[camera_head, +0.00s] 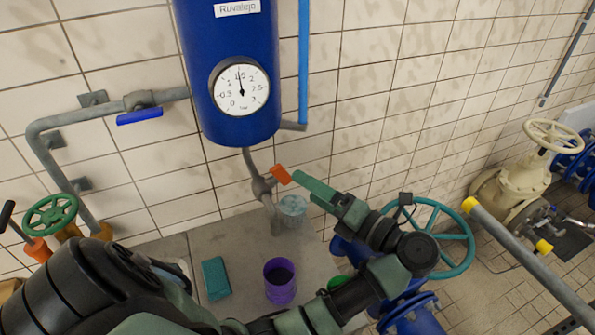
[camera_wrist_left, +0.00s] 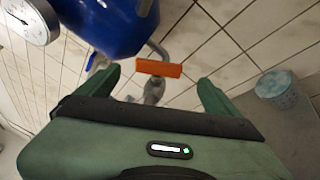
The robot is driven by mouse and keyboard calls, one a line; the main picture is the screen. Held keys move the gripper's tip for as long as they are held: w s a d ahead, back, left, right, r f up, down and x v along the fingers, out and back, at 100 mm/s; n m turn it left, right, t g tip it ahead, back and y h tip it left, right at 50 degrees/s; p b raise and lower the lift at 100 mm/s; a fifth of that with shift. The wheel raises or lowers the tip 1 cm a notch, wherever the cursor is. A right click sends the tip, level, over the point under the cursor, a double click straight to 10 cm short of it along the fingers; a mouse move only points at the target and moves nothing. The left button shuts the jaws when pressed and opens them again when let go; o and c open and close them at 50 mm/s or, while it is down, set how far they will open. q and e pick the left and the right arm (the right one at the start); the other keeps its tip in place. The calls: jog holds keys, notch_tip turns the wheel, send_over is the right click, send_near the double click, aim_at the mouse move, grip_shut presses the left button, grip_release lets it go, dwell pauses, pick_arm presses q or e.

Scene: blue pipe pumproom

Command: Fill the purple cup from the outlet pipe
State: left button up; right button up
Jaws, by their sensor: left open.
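The purple cup (camera_head: 281,292) stands upright on the grey floor slab, its inside dark. The outlet pipe (camera_head: 274,220) comes down from under the blue tank and ends left of and behind the cup. Its valve has an orange handle (camera_head: 281,174). My left gripper (camera_head: 298,179) is open beside this handle. In the left wrist view the orange handle (camera_wrist_left: 158,68) shows ahead, between the two open fingers (camera_wrist_left: 158,76); I see no contact. The purple cup is out of that view. My right gripper is not in view.
A speckled teal cup (camera_head: 292,208) stands beside the outlet pipe's end. A teal box (camera_head: 215,279) lies left of the purple cup. The blue tank (camera_head: 230,110) with its gauge hangs above. A teal handwheel (camera_head: 460,238) and blue pipework stand at the right.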

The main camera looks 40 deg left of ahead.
aim_at(287, 174)
pick_arm(q)
jog(key=a+p, duration=0.2)
jog(key=a, duration=0.3)
jog(key=shift+w+a+r+p, duration=0.1)
jog(key=shift+a+r+p, duration=0.05)
jog(key=shift+a+p, duration=0.15)
jog(key=shift+a, duration=0.35)
jog(key=shift+d, duration=0.1)
